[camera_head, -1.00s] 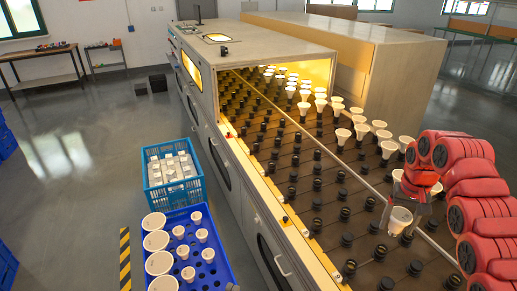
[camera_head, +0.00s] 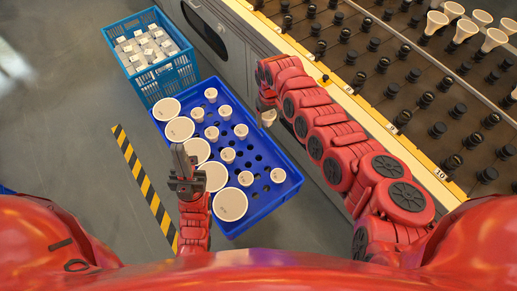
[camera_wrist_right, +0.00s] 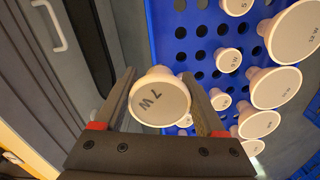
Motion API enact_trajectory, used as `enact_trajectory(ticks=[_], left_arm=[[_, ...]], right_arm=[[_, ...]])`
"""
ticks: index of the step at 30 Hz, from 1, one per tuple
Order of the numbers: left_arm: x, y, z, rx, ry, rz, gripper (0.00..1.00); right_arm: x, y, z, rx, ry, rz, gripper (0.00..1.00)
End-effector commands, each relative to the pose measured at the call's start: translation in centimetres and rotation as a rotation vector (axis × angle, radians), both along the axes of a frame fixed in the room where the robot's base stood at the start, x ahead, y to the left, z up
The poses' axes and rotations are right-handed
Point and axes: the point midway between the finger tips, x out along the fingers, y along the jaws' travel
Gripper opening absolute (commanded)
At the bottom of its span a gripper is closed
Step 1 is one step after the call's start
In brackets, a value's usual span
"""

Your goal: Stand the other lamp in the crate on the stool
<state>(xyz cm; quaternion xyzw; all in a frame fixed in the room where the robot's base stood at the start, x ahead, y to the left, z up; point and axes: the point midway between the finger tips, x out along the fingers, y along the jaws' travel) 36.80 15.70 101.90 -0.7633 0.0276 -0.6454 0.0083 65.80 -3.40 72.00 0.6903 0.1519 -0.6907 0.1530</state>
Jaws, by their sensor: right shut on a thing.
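My right gripper (camera_head: 266,108) is shut on a white lamp (camera_wrist_right: 160,97) with a flat round face marked 7 W. In the head view this lamp (camera_head: 269,118) shows only partly under the gripper, above the right edge of a blue crate (camera_head: 235,230). The crate has a floor with holes, and several white lamps stand in it face up: large ones in the left column, smaller ones to the right. Free holes (camera_wrist_right: 197,54) show in the wrist view. My left gripper (camera_head: 183,160) is empty beside the crate's left side; its finger gap is unclear. I cannot make out the stool beneath.
A lighter blue basket (camera_head: 148,90) of white boxes stands behind the crate. The grey bench (camera_head: 225,45) with a rack of black sockets (camera_head: 440,115) and several lamps runs along the right. Yellow-black floor tape (camera_head: 145,187) lies left of the crate.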

Motion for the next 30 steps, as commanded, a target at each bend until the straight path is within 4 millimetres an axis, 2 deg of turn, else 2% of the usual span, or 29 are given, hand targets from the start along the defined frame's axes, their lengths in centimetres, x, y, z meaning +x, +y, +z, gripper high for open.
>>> enact_trajectory(ticks=[1, 3, 7, 14, 24, 30], left_arm=[[0.0, 0.0, -1.2, 0.0, 0.0, 0.0, 0.0], [0.0, 0.0, -1.7, 0.0, 0.0, 0.0, 0.0], [0.0, 0.0, -2.3, 0.0, 0.0, 0.0, 0.0], [0.0, 0.0, -3.1, 0.0, 0.0, 0.0, 0.0], [0.0, 0.0, -6.6, 0.0, 0.0, 0.0, 0.0], [0.0, 0.0, -7.4, 0.0, 0.0, 0.0, 0.0]], right_arm=[[-1.3, 1.0, -3.3, 0.002, 0.009, 0.034, 0.16], [-2.5, 1.8, -5.9, 0.0, 0.009, 0.077, 0.16], [-4.0, 2.8, -9.1, 0.0, 0.002, 0.134, 0.16], [-4.9, 3.2, -11.1, -0.001, 0.001, 0.164, 0.16], [-4.8, 3.2, -14.6, -0.001, 0.001, 0.161, 0.16], [-4.8, 3.2, -15.3, -0.001, 0.001, 0.161, 0.16]])
